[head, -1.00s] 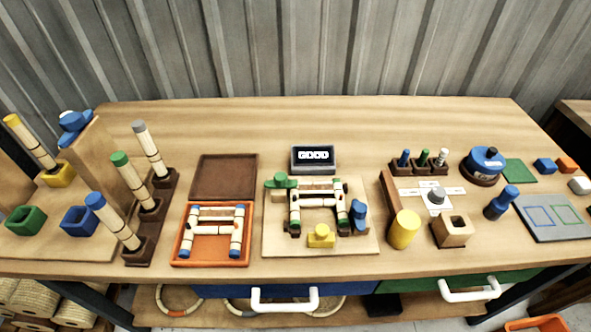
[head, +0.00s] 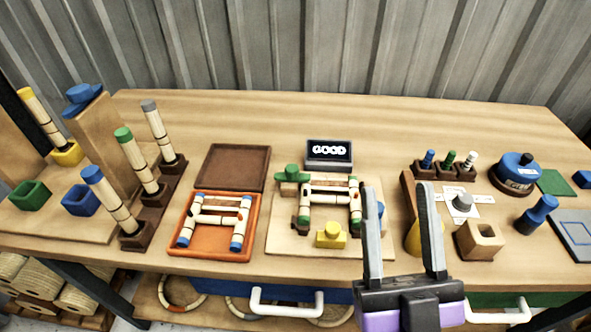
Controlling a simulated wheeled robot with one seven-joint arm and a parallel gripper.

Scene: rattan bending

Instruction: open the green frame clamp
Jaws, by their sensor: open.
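The green frame clamp (head: 291,173) sits at the back left corner of a light wooden board (head: 288,242) in the head view. A small rattan frame with green-ended posts (head: 304,205) stands on the board beside it. A blue clamp (head: 379,210) at the board's right is mostly hidden behind my gripper. A yellow clamp (head: 331,235) sits at the board's front. My gripper (head: 401,190) is open and empty, with its two grey fingers pointing away from me. In the picture it lies to the right of the green clamp, apart from it.
An orange tray (head: 173,246) with a blue-ended frame lies left, below a brown tray (head: 232,167). A yellow cylinder (head: 412,238) and a wooden block with a hole (head: 480,241) stand right. The back of the table is clear.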

